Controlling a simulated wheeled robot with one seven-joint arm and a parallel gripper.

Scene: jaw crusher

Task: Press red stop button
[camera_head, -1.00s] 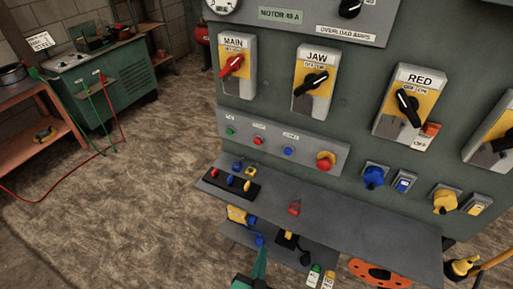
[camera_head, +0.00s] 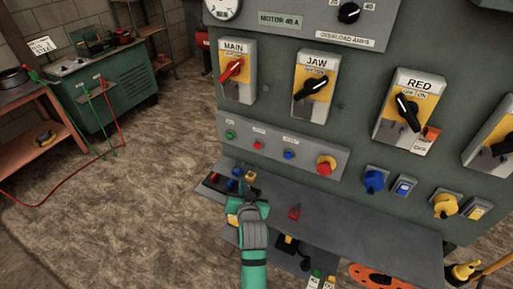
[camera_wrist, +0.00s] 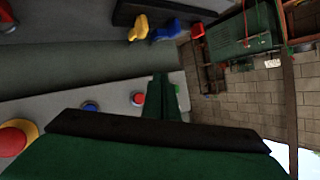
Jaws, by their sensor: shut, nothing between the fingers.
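A small red button (camera_head: 258,145) sits on the grey button strip, between a green button (camera_head: 230,134) and a blue button (camera_head: 288,155). A larger red mushroom button on a yellow base (camera_head: 325,164) is at the strip's right end. The labels are too small to read surely. My green gripper (camera_head: 244,184) is below the small red button, over the shelf, its fingers toward the panel. In the wrist view my gripper (camera_wrist: 162,80) is shut and empty. There the small red button (camera_wrist: 137,98) shows just left of the fingers, with no contact visible.
The grey shelf (camera_head: 345,222) juts out below the strip and carries colored knobs and a red piece (camera_head: 295,212). Rotary switches, including MAIN (camera_head: 232,68) and JAW (camera_head: 312,88), sit above. Open floor lies to the left.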

